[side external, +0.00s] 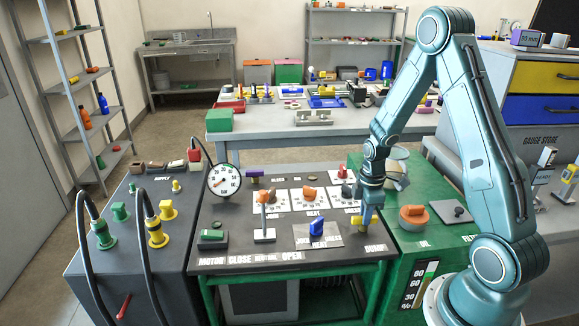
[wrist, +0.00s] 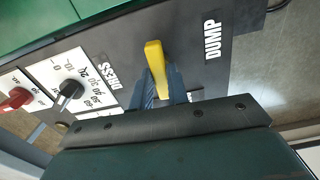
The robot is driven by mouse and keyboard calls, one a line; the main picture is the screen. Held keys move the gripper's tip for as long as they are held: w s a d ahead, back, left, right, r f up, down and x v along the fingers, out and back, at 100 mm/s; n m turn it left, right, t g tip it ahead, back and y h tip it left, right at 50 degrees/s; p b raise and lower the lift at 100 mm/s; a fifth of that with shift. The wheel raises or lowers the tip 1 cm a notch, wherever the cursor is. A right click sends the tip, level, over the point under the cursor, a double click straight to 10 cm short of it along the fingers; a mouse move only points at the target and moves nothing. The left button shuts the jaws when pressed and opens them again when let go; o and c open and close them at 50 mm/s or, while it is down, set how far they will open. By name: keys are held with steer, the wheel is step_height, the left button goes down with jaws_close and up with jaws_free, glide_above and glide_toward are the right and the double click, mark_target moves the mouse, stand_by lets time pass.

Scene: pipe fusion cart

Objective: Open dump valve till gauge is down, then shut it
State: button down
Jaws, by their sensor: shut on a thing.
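The dump valve's yellow handle (side external: 357,221) is at the right front of the dark panel, near the DUMP label. It also shows in the wrist view (wrist: 154,58), lying lengthwise between the DRESS and DUMP lettering. My gripper (side external: 367,218) points down at the handle and is shut on it; the gripper also shows in the wrist view (wrist: 170,88). The fingers hide part of the handle and the valve body below. The round white gauge (side external: 224,181) stands upright at the panel's back left. Its needle is too small to read surely.
A blue knob (side external: 317,228) and a lever with an orange knob (side external: 264,197) stand left of my gripper. Black hoses (side external: 147,245) rise at the left.

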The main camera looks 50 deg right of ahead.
steer(key=shift+n, duration=0.4)
steer(key=c, duration=1.4)
jaws_free()
steer(key=shift+o, duration=0.2)
steer(key=shift+r, duration=0.15)
step_height(320, 180, up, 14)
steer(key=shift+f, duration=0.25)
